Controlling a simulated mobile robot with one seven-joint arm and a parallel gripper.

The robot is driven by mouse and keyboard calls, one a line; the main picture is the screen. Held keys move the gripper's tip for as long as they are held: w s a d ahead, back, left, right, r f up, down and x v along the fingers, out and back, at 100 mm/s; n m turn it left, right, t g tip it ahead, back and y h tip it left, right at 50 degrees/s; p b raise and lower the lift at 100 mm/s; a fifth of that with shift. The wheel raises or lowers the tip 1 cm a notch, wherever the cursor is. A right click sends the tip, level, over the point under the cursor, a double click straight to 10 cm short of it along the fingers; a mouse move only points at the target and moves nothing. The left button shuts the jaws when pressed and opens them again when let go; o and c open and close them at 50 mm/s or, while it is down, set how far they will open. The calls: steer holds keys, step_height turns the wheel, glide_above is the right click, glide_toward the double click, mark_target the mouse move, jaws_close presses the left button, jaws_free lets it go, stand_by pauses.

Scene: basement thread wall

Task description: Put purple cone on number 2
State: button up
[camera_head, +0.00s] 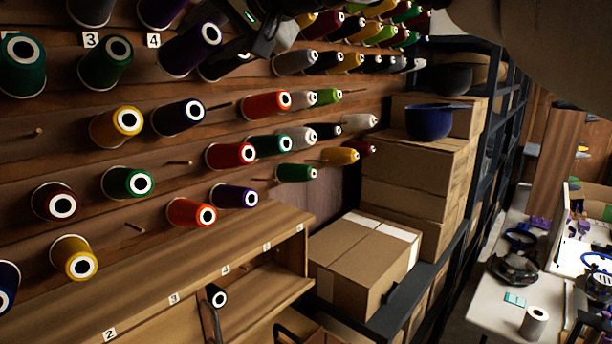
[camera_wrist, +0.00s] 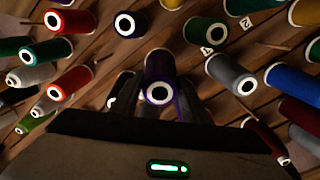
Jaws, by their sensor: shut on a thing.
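My gripper (camera_head: 212,48) is at the top of the thread wall in the head view, by the plate marked 4 (camera_head: 153,40). It is shut on a purple cone (camera_head: 188,52), whose white end ring faces outward. In the wrist view the purple cone (camera_wrist: 160,72) sits between the two dark fingers (camera_wrist: 162,98). I cannot tell whether the cone is still on its peg. A label with number 2 (camera_head: 109,334) is on the front edge of the wooden bench at the bottom of the head view; its top surface above the label is bare.
Cones of many colours hang on wall pegs around my gripper, such as a green cone (camera_head: 105,65) and a navy cone (camera_head: 180,116). Some pegs are empty (camera_head: 180,163). Cardboard boxes (camera_head: 365,262) and a dark shelf frame stand to the right. The wooden bench top (camera_head: 190,255) is clear.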

steer(key=shift+w+a+f, duration=0.2)
steer(key=shift+s+d, duration=0.2)
steer(key=shift+d, duration=0.05)
steer(key=shift+d, duration=0.1)
